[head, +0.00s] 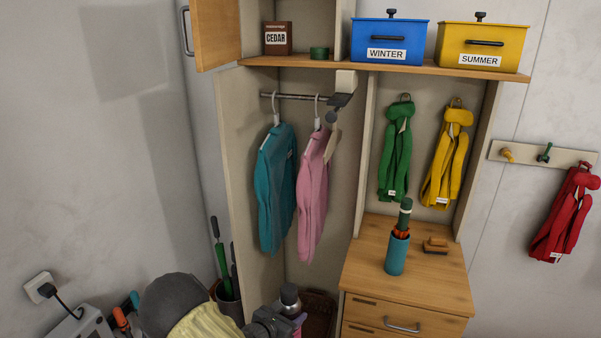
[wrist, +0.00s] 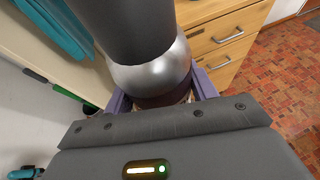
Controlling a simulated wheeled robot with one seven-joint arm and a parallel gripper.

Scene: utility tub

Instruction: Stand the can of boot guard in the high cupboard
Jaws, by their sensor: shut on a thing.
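The can of boot guard (head: 290,297) has a dark cap and a silver shoulder. It shows low in the head view, and large in the wrist view (wrist: 152,72). My gripper (head: 288,318) is shut on it; purple fingers flank its body in the wrist view (wrist: 160,98). The can's lower part is hidden by my gripper. The high cupboard (head: 308,25) is at the top of the head view, well above the can. Its wooden door (head: 217,32) stands open to the left. A brown CEDAR box (head: 278,38) and a low green tin (head: 319,53) stand inside it.
Teal (head: 277,190) and pink (head: 312,195) garments hang from a rail below the cupboard. Blue WINTER (head: 388,42) and yellow SUMMER (head: 482,46) boxes stand right of it. A drawer chest (head: 405,280) holds a teal cup (head: 397,254). Cupboard floor shows room between and around its things.

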